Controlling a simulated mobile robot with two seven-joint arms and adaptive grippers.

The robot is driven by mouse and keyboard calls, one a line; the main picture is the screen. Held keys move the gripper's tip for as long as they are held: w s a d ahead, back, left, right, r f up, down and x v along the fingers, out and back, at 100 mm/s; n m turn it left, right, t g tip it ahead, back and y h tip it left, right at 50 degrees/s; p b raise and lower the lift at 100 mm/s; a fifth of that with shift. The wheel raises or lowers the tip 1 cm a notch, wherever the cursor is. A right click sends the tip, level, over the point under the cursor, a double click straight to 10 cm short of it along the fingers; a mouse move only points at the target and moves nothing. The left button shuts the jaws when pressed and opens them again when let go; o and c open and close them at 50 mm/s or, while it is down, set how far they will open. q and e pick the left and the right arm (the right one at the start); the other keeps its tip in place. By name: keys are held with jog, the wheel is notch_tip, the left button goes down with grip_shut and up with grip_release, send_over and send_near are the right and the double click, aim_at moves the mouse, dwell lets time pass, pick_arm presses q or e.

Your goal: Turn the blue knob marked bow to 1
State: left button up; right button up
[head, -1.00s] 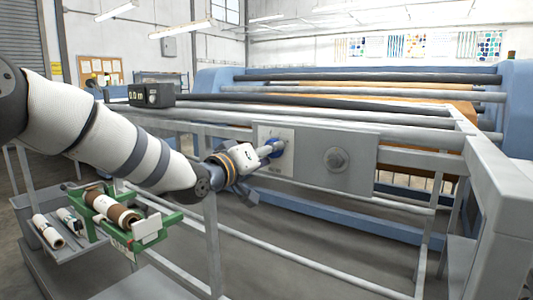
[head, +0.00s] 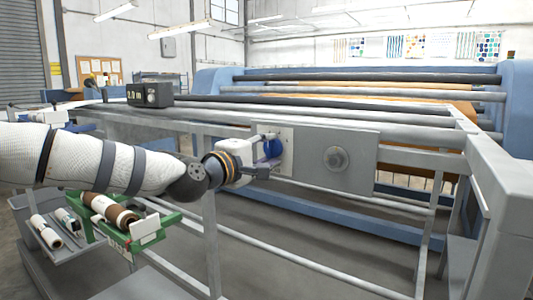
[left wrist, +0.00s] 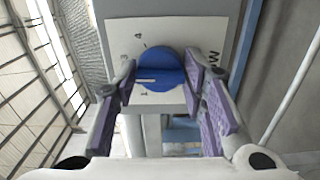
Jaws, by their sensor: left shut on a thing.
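The blue knob (head: 273,148) sits on a pale plate on the grey panel of the press. In the left wrist view the knob (left wrist: 160,66) is seen face on, with a white pointer line toward the picture's left. Around it the plate shows a 4 at upper left, a 1 at lower left and part of the label, a W, at right. My left gripper (head: 268,155) reaches it from the left. Its purple-padded fingers (left wrist: 162,84) are shut on the knob, one on each side. My right gripper is not in view.
A grey round knob (head: 336,158) is on the same panel (head: 364,176) to the right. A black display box (head: 150,94) stands on the rail. A green tray (head: 170,224) with rolls is below my left arm. Grey rails (head: 212,245) frame the press.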

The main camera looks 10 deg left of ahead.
pick_arm(q)
jog(key=n+b, duration=0.1)
jog(key=n, duration=0.5)
jog(key=n+b, duration=0.1)
jog(key=n, duration=0.3)
jog(key=shift+r, duration=0.1)
jog(key=shift+a+r+n+b, duration=0.1)
jog(key=shift+n+b, duration=0.2)
jog(key=shift+n, duration=0.7)
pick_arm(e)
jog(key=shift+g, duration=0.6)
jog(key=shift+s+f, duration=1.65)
pick_arm(q)
jog(key=shift+r, duration=0.1)
jog(key=o, duration=1.2)
jog(key=shift+c, duration=0.2)
jog(key=v, duration=1.2)
